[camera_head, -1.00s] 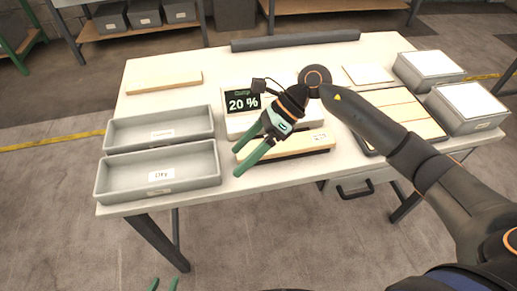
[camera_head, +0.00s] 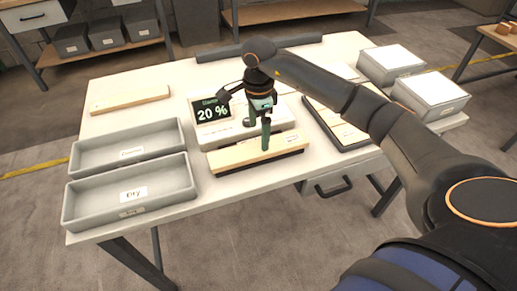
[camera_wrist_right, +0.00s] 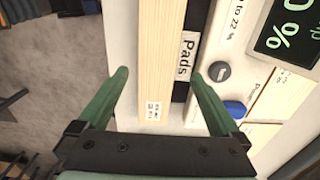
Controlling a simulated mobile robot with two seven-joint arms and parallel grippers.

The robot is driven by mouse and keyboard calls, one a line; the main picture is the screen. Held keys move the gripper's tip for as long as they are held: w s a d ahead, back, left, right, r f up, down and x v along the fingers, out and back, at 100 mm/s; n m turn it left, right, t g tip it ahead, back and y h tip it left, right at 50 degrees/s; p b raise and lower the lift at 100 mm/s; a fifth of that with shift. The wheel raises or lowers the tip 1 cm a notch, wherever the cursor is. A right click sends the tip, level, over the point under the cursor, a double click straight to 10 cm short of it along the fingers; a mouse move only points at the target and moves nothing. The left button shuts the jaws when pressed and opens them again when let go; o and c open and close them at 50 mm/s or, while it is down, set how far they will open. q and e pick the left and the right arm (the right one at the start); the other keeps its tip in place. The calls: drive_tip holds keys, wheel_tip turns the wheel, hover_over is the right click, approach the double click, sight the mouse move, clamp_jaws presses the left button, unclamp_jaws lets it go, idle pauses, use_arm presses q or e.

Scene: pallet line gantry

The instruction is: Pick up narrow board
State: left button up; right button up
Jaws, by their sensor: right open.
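A narrow pale wooden board (camera_head: 236,155) lies along the front of the white meter, on its dark pad strip. In the right wrist view the board (camera_wrist_right: 157,40) runs lengthwise between the fingers, with a small printed mark near its end. My right gripper (camera_head: 258,134) is open, its green fingers pointing down over the board in the head view. In the right wrist view the open fingers (camera_wrist_right: 159,75) lie either side of the board, with gaps on both sides. I cannot tell the exact height between fingertips and board. My left gripper is out of view.
The meter's display (camera_head: 211,109) reads 20 %. A grey bin marked Dry (camera_head: 90,211) and another grey bin (camera_head: 90,161) stand at the left. Another board (camera_head: 130,99) lies behind them. A dark-edged tray (camera_head: 345,148) and lidded grey boxes (camera_head: 432,108) are at the right.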

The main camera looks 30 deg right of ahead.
sight(259, 147)
drive_tip(key=f, duration=0.5)
drive_tip(key=shift+s+f, duration=0.1)
drive_tip(key=shift+s, duration=0.1)
clamp_jaws()
idle(0.6)
